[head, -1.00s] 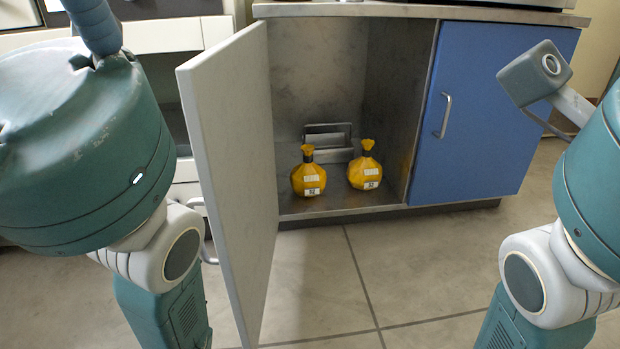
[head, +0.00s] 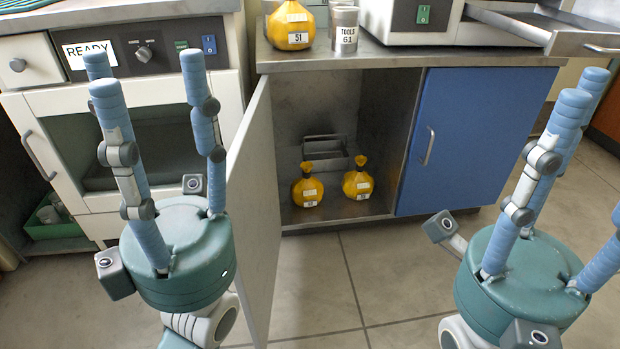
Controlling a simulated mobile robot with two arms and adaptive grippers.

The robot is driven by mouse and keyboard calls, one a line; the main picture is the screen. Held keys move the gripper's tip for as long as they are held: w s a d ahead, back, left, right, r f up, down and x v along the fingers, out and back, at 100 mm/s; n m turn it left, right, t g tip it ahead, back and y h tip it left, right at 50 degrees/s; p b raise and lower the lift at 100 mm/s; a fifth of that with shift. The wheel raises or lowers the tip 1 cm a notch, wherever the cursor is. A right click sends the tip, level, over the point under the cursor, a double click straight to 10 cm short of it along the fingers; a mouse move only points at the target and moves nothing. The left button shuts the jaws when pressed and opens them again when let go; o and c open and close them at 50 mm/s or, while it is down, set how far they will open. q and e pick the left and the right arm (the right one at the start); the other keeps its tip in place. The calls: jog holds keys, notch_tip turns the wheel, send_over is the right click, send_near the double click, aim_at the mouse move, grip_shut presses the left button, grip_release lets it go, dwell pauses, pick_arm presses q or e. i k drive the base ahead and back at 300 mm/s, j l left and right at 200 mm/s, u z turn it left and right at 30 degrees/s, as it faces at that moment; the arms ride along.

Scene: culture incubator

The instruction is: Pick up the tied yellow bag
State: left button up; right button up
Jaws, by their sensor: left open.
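Two yellow bags with gathered necks stand side by side on the floor of the open cabinet. The left bag (head: 307,190) and the right bag (head: 357,184) each carry white labels. A third yellow bag (head: 291,26), labelled 51, stands on the counter, its top cut off by the frame. I cannot tell which bag the task means. My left gripper (head: 149,78) is open and empty, fingers up, in front of the white appliance and left of the cabinet door. My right gripper (head: 592,150) is at the right edge, fingers spread and empty, one partly out of frame.
The open cabinet door (head: 257,205) stands between my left gripper and the bags. A metal holder (head: 325,150) sits behind them. The blue door (head: 460,140) is shut. The floor (head: 350,262) before the cabinet is clear.

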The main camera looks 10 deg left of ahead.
aim_at(306, 191)
jog(key=i+l+z, duration=0.2)
jog(key=z, duration=0.2)
jog(key=i+l+z, duration=0.25)
jog(key=z, duration=0.15)
